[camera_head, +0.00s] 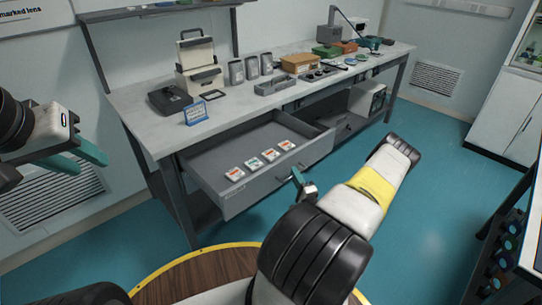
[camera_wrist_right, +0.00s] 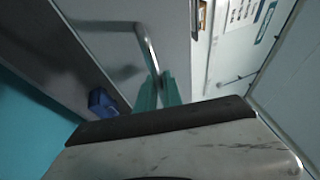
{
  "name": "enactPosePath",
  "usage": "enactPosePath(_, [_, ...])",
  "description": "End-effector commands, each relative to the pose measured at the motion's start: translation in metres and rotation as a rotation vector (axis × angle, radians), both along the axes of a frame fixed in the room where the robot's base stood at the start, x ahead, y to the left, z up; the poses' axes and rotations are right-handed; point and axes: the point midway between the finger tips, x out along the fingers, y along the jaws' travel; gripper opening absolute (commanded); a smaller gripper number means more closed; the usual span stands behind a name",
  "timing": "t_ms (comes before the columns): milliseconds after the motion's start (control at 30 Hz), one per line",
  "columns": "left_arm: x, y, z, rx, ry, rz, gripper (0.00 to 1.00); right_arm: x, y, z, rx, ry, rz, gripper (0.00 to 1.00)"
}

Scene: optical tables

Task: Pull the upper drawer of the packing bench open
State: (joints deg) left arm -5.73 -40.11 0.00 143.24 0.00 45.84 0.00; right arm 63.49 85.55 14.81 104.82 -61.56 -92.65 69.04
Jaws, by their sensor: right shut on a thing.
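The packing bench (camera_head: 150,128) has a pale grey top on dark legs. Its upper drawer (camera_head: 262,187) is pulled out well beyond the bench front, and its inside shows from above. In the right wrist view, the bent metal handle (camera_wrist_right: 149,48) stands out from the grey drawer front (camera_wrist_right: 100,60). My right gripper (camera_head: 297,176) is at the drawer front; its teal fingers (camera_wrist_right: 158,90) are closed on the handle's bar. My left gripper (camera_head: 88,160) is at the left, away from the bench, with its teal fingers apart and nothing between them.
Several small labelled packets (camera_head: 253,164) lie in the drawer near its front. A beige case (camera_head: 198,68), grey canisters (camera_head: 252,67), a cardboard box (camera_head: 300,63) and a blue sign (camera_head: 196,113) stand on the bench. A dark rack (camera_head: 500,250) is at lower right. Teal floor (camera_head: 420,200) is clear between.

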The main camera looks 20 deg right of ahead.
Motion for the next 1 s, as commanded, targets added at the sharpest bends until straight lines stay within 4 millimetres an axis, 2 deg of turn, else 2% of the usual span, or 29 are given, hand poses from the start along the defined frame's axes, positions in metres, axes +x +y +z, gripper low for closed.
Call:
enactPosePath(200, [0.000,0.000,0.000,0.000,0.000,0.000,0.36,-0.008,-0.001,-0.001,0.002,0.005,0.005,0.00])
enactPosePath(533, [0.000,0.000,0.000,0.000,0.000,0.000,0.36,-0.009,-0.001,-0.002,0.001,0.005,0.006,0.00])
enactPosePath(567, [0.000,0.000,0.000,0.000,0.000,0.000,0.36,-0.009,-0.001,-0.002,0.001,0.005,0.006,0.17])
enactPosePath(600, [0.000,0.000,0.000,0.000,0.000,0.000,0.36,-0.009,-0.001,-0.001,0.001,0.004,0.006,0.19])
enactPosePath(867, [0.000,0.000,0.000,0.000,0.000,0.000,0.36,-0.009,-0.002,-0.001,0.001,0.002,0.003,0.19])
enactPosePath(1000, [0.000,0.000,0.000,0.000,0.000,0.000,0.36,-0.018,-0.002,-0.003,0.001,0.003,0.001,0.19])
